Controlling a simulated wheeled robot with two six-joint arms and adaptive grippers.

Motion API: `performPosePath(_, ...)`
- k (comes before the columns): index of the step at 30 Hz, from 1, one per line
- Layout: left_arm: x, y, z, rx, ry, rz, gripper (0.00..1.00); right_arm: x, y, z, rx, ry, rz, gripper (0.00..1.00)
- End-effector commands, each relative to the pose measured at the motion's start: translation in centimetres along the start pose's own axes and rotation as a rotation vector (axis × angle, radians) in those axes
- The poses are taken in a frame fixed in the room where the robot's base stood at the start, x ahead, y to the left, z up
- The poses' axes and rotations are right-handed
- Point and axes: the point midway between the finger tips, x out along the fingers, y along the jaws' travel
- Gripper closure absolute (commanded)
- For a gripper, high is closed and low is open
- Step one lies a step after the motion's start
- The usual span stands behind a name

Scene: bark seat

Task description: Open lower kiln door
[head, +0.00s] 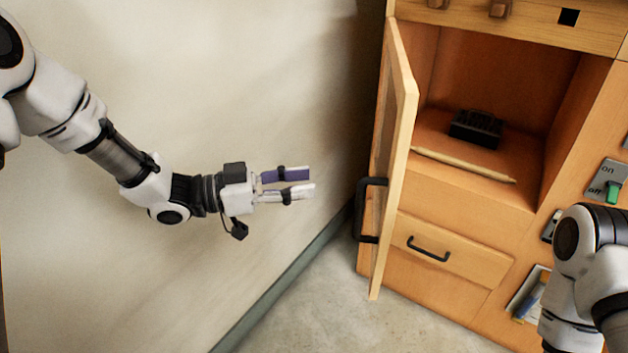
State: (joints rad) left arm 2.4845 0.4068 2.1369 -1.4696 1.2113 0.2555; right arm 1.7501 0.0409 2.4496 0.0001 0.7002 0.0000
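The wooden kiln cabinet (520,222) stands at the right. Its door (402,150) is hinged on the left and stands swung wide open, showing the inside. The door's black handle (361,210) is on its outer face, toward the left. My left gripper (312,183) is left of the door, in front of the wall, apart from the handle. Its two fingers are parallel with a small gap and nothing between them. My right arm shows at the lower right; its gripper is out of view.
Inside the compartment are a dark block (476,128) and a pale rod (462,164). Below is a drawer with a black handle (428,249). An on/off switch (612,190) is on the right. The wall (220,90) bounds the left; bare floor (320,310) lies in front.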

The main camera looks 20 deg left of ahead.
Motion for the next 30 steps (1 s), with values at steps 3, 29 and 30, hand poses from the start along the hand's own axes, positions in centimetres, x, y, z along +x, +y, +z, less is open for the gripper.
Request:
performPosePath(3, 0.0, 0.0, 0.0, 0.000, 0.000, 0.000, 0.61, 0.0, 0.0, 0.0, -0.001, -0.001, 0.000, 1.00)
performPosePath(29, 0.0, 0.0, -0.7, 0.002, 0.001, 0.000, 0.61, 0.0, 0.0, 0.0, -0.001, -0.001, 0.000, 1.00)
performPosePath(30, 0.0, 0.0, -1.2, 0.003, 0.001, 0.000, 0.61, 0.0, 0.0, 0.0, -0.001, -0.001, 0.000, 1.00)
